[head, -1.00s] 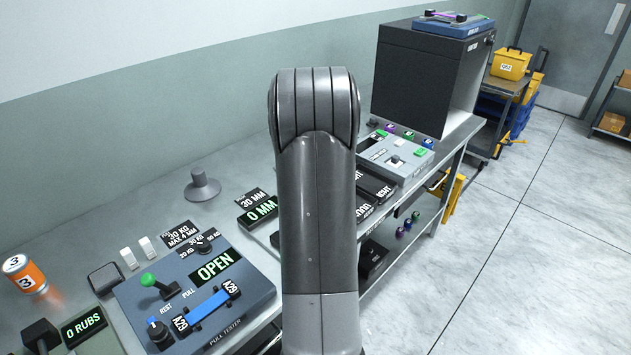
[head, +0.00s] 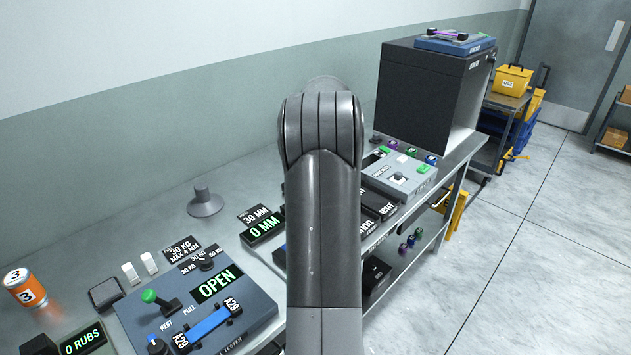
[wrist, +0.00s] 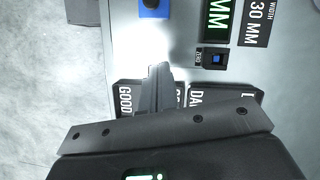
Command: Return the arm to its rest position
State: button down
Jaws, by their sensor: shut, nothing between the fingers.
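My arm (head: 332,220) rises in the middle of the head view, its bent joint near the top, over the grey bench. My gripper is hidden behind the arm in the head view. In the wrist view my gripper (wrist: 159,72) points down over the bench edge, its narrow fingers together with nothing between them. Below it are dark trays with white lettering, one reading "GOOD" (wrist: 125,98), partly covered by the gripper. I cannot tell from this view how high above them it is.
A pull tester (head: 255,310) reading "OPEN" holds a blue webbing strip (head: 208,325) at front left. An orange can (head: 25,288) stands far left. A large dark cabinet (head: 415,95) stands at the back right. Open floor (head: 540,240) lies to the right.

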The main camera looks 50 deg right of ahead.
dwell(0.4)
jog(key=s+a+r+n+t+h, duration=0.1)
jog(key=a+r+n+h, duration=0.3)
jog(key=a, duration=0.7)
jog(key=s+a+r+n+t+y, duration=0.1)
jog(key=s+a+r+n, duration=0.15)
jog(key=a+r, duration=0.65)
jog(key=s+a+f+n+t, duration=0.2)
jog(key=s+a+n, duration=0.2)
jog(key=a, duration=0.5)
jog(key=s+a+f+n+t+h, duration=0.1)
jog(key=s+a+f+n+t, duration=0.1)
jog(key=s+a, duration=0.7)
jog(key=shift+s+a+f+n+t, duration=0.15)
jog(key=shift+a+f+n+t, duration=0.4)
jog(key=shift+n, duration=0.7)
jog(key=shift+a, duration=0.2)
